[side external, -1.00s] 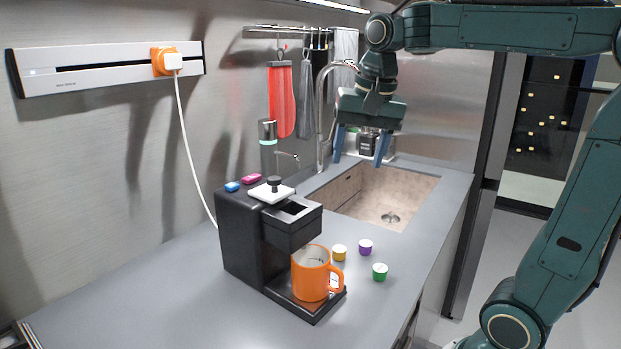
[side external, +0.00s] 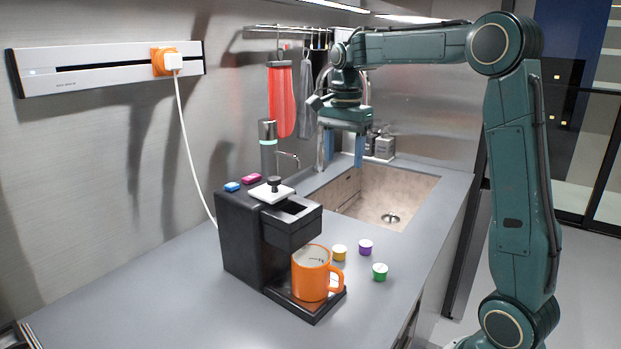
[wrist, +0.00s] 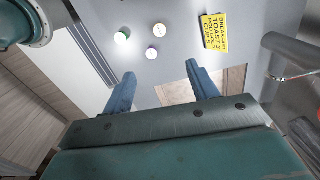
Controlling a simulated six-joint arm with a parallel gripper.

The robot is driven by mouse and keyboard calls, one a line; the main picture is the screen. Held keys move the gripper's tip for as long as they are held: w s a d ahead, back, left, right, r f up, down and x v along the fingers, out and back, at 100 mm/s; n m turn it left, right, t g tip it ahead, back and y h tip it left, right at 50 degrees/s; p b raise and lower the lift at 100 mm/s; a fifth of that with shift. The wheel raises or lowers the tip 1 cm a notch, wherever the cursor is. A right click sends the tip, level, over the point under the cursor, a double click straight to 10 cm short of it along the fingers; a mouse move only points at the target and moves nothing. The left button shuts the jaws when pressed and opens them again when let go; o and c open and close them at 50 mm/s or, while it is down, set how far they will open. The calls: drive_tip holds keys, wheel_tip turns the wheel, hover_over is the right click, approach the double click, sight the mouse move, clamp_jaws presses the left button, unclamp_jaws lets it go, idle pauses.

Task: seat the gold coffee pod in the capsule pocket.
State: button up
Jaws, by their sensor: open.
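The gold coffee pod (side external: 339,253) stands on the grey counter just behind the orange mug. In the wrist view the gold pod (wrist: 159,30) shows its pale lid, beyond my fingertips. The black coffee machine (side external: 240,240) has a dark opening in its top front, which looks like the capsule pocket (side external: 292,207); its inside is hidden. A white lid with a black knob (side external: 272,190) lies behind that opening. My gripper (side external: 343,160) is open and empty, fingers pointing down, high over the sink and away from the pod. It also shows in the wrist view (wrist: 160,75).
A purple pod (side external: 365,247) and a green pod (side external: 380,271) stand near the gold one. The orange mug (side external: 310,273) sits on the machine's drip tray. A tall faucet (side external: 322,110) rises beside the sink (side external: 385,195). A yellow printed card (wrist: 213,32) lies on the counter.

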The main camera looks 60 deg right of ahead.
hover_over(340, 249)
wheel_tip(340, 249, down, 10)
drive_tip(key=shift+f, duration=0.15)
drive_tip(key=shift+f, duration=4.25)
drive_tip(key=shift+f, duration=2.65)
drive_tip(key=c, duration=1.1)
